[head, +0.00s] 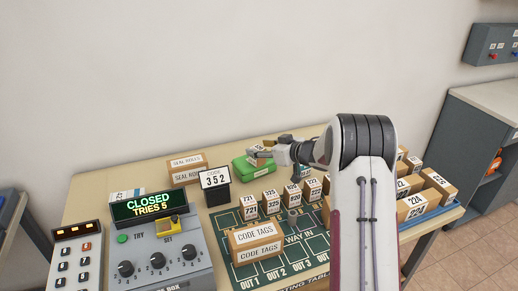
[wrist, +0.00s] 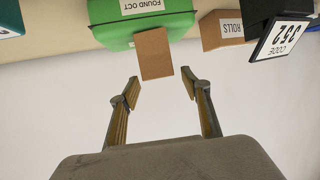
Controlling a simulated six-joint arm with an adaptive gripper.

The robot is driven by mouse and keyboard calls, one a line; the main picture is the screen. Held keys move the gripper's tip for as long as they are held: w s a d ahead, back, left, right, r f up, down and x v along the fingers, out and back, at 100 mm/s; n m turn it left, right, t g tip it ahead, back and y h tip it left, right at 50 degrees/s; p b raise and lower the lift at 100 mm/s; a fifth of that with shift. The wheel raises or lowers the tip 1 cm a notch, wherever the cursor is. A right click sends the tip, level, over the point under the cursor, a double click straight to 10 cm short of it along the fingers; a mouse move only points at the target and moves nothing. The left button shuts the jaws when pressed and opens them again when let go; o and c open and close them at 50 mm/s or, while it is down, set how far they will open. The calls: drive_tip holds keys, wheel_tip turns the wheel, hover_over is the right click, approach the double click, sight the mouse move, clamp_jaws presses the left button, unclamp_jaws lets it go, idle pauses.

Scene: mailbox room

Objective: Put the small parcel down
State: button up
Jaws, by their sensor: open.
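A small plain brown parcel (wrist: 155,53) shows in the wrist view just beyond my gripper's fingertips. It overlaps the edge of a green case (wrist: 128,20) labelled "FOUND OCT"; whether it rests on the case I cannot tell. My gripper (wrist: 160,88) is open, with a gap between the fingers and nothing held; the parcel is in line with that gap. In the head view my gripper (head: 268,147) is over the green case (head: 246,168), at the back of the table. I cannot make out the small parcel clearly there.
The "CODE 352" sign (head: 215,180) and seal rolls box (head: 187,171) stand left of the case. Several small numbered boxes (head: 270,200) and a code tags box (head: 257,240) stand on the green sorting mat (head: 312,247). The code box (head: 160,255) is at front left. Numbered parcels (head: 412,206) line the right.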

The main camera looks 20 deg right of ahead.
drive_tip(key=v, duration=1.1)
idle(0.5)
drive_tip(key=s+a+r+m+h, duration=0.1)
drive_tip(key=s+r+m+h, duration=0.1)
drive_tip(key=s+r+h, duration=0.45)
drive_tip(key=s+a+r+m+h, duration=0.15)
drive_tip(key=s+r, duration=0.25)
drive_tip(key=r, duration=0.5)
drive_tip(key=s+a+f+g+y, duration=0.1)
drive_tip(key=s+a, duration=0.4)
drive_tip(key=s, duration=0.6)
drive_tip(key=s+a+f+g+y, duration=0.1)
drive_tip(key=s+a+f+g, duration=0.2)
drive_tip(key=s, duration=0.7)
drive_tip(key=s+a+f+g+y, duration=0.1)
drive_tip(key=s+a+f+g, duration=0.1)
drive_tip(key=s+a, duration=0.6)
drive_tip(key=s+f+m, duration=0.1)
drive_tip(key=s, duration=0.2)
drive_tip(key=shift+s+f+g, duration=0.15)
drive_tip(key=shift+s+g, duration=0.15)
drive_tip(key=shift+g, duration=0.1)
